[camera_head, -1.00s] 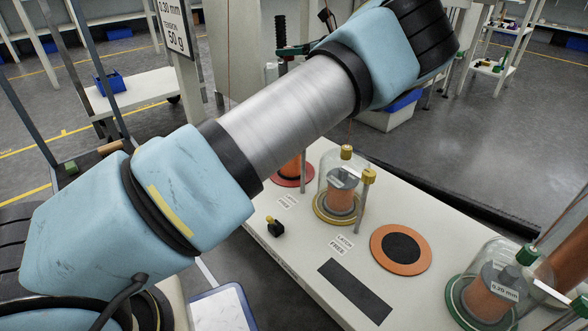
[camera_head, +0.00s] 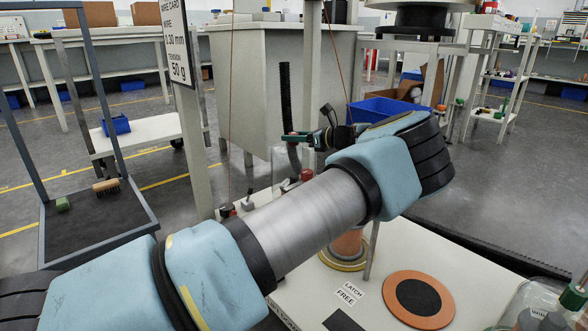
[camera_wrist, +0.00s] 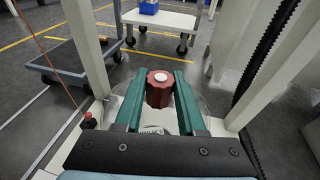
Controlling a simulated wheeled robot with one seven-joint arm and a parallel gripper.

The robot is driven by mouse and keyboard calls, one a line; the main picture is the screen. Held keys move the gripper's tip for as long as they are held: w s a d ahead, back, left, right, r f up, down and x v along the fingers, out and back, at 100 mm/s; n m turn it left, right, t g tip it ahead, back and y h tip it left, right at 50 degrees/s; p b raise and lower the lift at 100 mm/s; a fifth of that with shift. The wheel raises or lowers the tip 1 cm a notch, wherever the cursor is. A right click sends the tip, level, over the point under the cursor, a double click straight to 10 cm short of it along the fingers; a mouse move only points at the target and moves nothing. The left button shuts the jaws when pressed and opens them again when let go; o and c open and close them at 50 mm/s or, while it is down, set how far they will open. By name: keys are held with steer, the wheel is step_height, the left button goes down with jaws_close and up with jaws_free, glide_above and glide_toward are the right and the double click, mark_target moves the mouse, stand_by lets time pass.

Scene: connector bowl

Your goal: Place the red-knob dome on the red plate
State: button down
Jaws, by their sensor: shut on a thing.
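My gripper (camera_wrist: 158,91) has green fingers on either side of the dark red knob (camera_wrist: 159,88) in the wrist view, shut on it. The clear dome (camera_wrist: 190,113) shows faintly below the fingers. In the head view, my gripper (camera_head: 298,137) is beyond my forearm, with the clear dome (camera_head: 280,165) hanging under it. My arm hides the lower part of the dome and the place where the red plate stood in the earlier frame. I cannot tell how the dome lines up with the red plate.
A tension card (camera_head: 176,45) hangs on a post. A blue bin (camera_head: 385,108) stands behind. A black cable rises near my gripper.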

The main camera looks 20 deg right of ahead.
mark_target(313, 158)
step_height(313, 158, down, 7)
steer(key=b, duration=0.2)
steer(key=shift+b, duration=0.4)
steer(key=shift+r, duration=0.1)
steer(key=c, duration=0.5)
jaws_free()
steer(key=shift+s+d+r, duration=0.1)
steer(key=shift+s+d, duration=0.05)
steer(key=p+v, duration=0.5)
steer(key=v, duration=0.5)
steer(key=shift+s+r, duration=0.1)
steer(key=shift+s, duration=0.05)
steer(key=shift+s+d, duration=0.3)
steer(key=shift+s, duration=0.25)
